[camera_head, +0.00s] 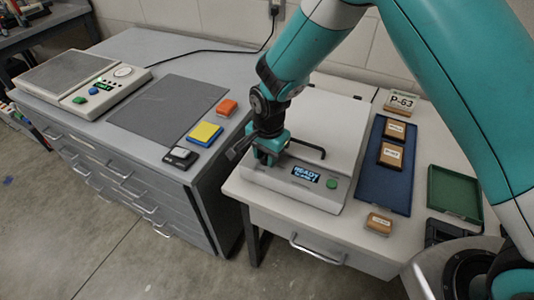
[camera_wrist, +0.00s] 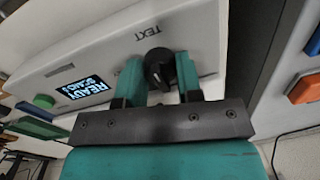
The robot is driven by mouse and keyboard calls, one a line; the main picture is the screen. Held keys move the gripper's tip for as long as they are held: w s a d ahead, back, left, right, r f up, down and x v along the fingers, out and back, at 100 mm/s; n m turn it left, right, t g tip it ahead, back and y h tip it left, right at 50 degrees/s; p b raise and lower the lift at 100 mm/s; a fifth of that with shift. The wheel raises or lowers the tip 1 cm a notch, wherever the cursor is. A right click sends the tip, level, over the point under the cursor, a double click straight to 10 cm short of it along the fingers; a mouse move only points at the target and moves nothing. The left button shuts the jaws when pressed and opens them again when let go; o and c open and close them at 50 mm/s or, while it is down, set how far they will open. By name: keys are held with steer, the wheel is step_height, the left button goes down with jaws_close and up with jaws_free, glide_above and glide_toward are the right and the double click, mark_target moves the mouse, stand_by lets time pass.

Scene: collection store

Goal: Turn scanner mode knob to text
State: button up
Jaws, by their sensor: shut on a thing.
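The scanner (camera_head: 325,115) is a pale flat box with a dark handle on its lid, standing on the right-hand white table. Its front panel has a lit display (camera_head: 305,174) reading READY, with a smaller line below, and a green button (camera_head: 332,184). In the wrist view the black mode knob (camera_wrist: 158,66) sits beside the printed word TEXT (camera_wrist: 147,33), which appears upside down. My gripper (camera_wrist: 160,78) has its teal fingers on both sides of the knob and is shut on it. In the head view my gripper (camera_head: 268,155) hides the knob. The knob's exact pointing is unclear.
A blue tray (camera_head: 396,196) with small labelled boxes lies right of the scanner, near a P-63 sign (camera_head: 401,102) and a green tray (camera_head: 455,192). On the left cabinet are a grey mat (camera_head: 165,110), coloured blocks and another device (camera_head: 85,80). A gap separates cabinet and table.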

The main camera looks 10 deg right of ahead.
steer(key=shift+m, duration=0.3)
steer(key=o, duration=0.9)
steer(key=shift+o, duration=0.2)
step_height(320, 180, up, 17)
steer(key=b, duration=0.1)
steer(key=shift+s+d+r, duration=0.2)
steer(key=shift+s+d, duration=0.15)
steer(key=shift+s, duration=0.05)
